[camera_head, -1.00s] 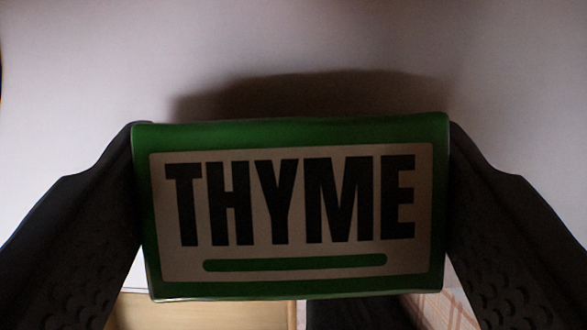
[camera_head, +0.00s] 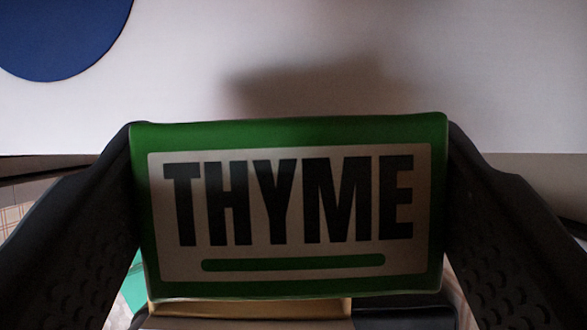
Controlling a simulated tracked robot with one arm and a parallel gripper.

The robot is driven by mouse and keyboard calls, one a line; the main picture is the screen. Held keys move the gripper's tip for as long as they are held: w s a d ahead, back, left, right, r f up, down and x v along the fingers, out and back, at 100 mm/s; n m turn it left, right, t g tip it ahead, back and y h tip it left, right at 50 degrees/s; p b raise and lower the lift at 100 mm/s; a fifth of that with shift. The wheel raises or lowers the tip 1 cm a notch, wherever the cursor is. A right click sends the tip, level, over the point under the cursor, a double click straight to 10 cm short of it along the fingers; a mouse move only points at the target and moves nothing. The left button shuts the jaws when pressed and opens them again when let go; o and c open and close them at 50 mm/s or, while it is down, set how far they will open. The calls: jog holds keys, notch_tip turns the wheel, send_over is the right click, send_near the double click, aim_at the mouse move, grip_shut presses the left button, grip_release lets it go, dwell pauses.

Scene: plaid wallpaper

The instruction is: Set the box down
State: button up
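The box (camera_head: 290,272) is green with a pale label that reads THYME. It fills the middle of the view, its label facing the camera. My gripper (camera_head: 290,205) is shut on it, one dark finger pressed to its left side and one to its right side. A white surface (camera_head: 480,90) lies beyond the box, with the box's soft shadow on it above the box. The box hides what is right behind it, and I cannot tell whether it touches anything below.
A dark blue round thing (camera_head: 60,35) lies on the white surface at the top left. The white surface's edge (camera_head: 520,154) runs across behind the box. Below that edge are a tan piece (camera_head: 250,309) and a teal patch (camera_head: 128,278). The white surface to the right is clear.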

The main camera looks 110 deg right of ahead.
aim_at(208, 306)
jog(key=s+d, duration=0.1)
jog(key=s, duration=0.1)
jog(key=s+d, duration=0.2)
jog(key=s, duration=0.1)
jog(key=s+d+b, duration=0.1)
jog(key=s, duration=0.1)
jog(key=shift+s+d+r, duration=0.4)
jog(key=w+a+f+b, duration=0.1)
jog(key=b, duration=0.4)
jog(key=w+a+f+b, duration=0.1)
jog(key=w+f+b, duration=0.1)
jog(key=b, duration=0.3)
jog(key=shift+w+f, duration=0.15)
jog(key=shift+w, duration=0.1)
notch_tip(208, 306, down, 10)
jog(key=shift+a+r+b, duration=0.1)
jog(key=shift+b, duration=0.3)
jog(key=o, duration=1)
jog(key=shift+o, duration=0.2)
